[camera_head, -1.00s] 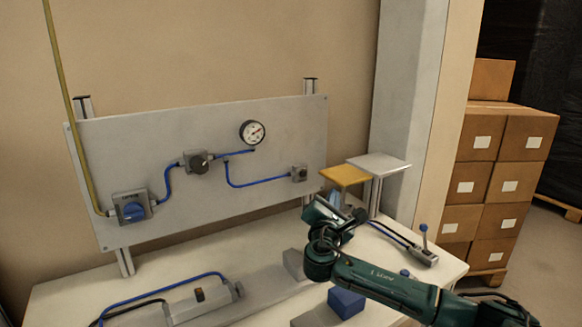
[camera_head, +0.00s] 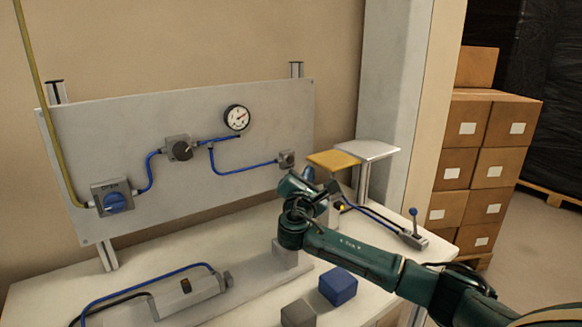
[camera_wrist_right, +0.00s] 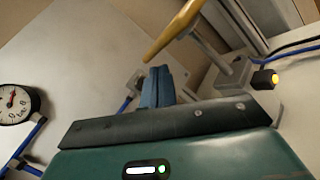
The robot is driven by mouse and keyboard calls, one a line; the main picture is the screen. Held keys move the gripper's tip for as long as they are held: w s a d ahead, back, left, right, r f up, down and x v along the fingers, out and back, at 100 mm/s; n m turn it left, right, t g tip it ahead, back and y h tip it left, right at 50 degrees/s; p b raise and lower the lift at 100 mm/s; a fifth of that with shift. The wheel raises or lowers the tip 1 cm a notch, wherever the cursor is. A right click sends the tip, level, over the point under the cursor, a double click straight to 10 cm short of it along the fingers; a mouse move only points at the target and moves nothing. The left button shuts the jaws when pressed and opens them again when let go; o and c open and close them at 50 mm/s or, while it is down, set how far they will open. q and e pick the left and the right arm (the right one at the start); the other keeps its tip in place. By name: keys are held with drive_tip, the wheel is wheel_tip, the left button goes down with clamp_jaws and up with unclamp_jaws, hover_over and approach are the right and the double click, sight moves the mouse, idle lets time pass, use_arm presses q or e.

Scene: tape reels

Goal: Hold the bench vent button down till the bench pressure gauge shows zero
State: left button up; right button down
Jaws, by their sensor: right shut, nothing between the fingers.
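The bench pressure gauge (camera_head: 236,118) is a white dial with a black rim on the grey panel; it also shows at the left edge of the right wrist view (camera_wrist_right: 17,104). Its needle points up and right, but the scale is too small to read. A small grey box (camera_head: 286,159) at the end of the blue tube looks like the vent button's housing. In the right wrist view the box (camera_wrist_right: 136,80) is partly hidden behind my fingers. My right gripper (camera_head: 308,175) is shut and empty, in front and to the right of this box; contact cannot be told. My left gripper is out of view.
A yellow plate (camera_head: 333,159) and a pale plate (camera_head: 367,150) stand on posts right of the gripper. A blue-knobbed lever (camera_head: 413,226), a blue block (camera_head: 338,286) and a grey block (camera_head: 298,314) are on the bench. Cartons (camera_head: 480,165) stand at the right.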

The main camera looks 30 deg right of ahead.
sight(290, 160)
use_arm(q)
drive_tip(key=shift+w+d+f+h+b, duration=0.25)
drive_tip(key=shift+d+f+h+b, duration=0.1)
drive_tip(key=shift+b, duration=0.65)
use_arm(e)
drive_tip(key=w, duration=0.5)
drive_tip(key=shift+a, duration=0.2)
idle(0.5)
idle(0.4)
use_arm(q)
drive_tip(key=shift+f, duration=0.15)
use_arm(e)
drive_tip(key=shift+w, duration=0.35)
